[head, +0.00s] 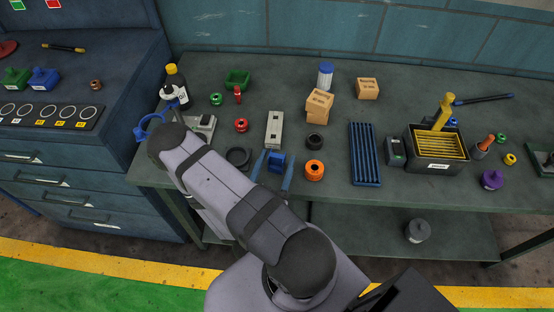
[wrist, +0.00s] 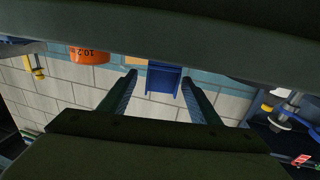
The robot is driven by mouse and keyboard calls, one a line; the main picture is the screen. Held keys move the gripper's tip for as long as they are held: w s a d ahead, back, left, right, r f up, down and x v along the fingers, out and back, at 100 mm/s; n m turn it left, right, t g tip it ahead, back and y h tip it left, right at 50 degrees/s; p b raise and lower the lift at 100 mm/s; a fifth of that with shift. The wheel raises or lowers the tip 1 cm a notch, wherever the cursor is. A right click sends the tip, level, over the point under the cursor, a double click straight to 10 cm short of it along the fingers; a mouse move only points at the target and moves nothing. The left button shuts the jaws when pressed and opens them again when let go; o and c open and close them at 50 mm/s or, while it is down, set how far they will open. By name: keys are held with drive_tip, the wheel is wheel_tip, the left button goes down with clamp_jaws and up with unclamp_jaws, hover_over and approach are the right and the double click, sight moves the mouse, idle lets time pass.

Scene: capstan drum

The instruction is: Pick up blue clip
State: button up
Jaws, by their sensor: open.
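The blue clip (head: 277,163) is on the workbench, near its front edge, just left of the orange ring. My gripper (head: 277,159) is open, with one finger at the clip's left and one at its right in the head view. In the wrist view, the clip (wrist: 163,79) shows between and a little beyond the two fingertips of my gripper (wrist: 159,76). Gaps show on both sides of it there, so the fingers look apart from it. My arm hides the near part of the gripper in the head view.
The orange ring (head: 314,170) stands close at the right, and a dark ring (head: 238,158) lies at the left. A grey block (head: 274,130) is behind the clip. A blue slotted tray (head: 365,154) and a black bin (head: 411,160) are farther right.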

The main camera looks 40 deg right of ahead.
drive_tip(key=shift+d, duration=0.15)
drive_tip(key=shift+p+x, duration=0.65)
drive_tip(key=shift+x, duration=0.15)
drive_tip(key=shift+p+x, duration=0.8)
drive_tip(key=shift+x, duration=1)
drive_tip(key=shift+w+f, duration=0.15)
drive_tip(key=c, duration=1.1)
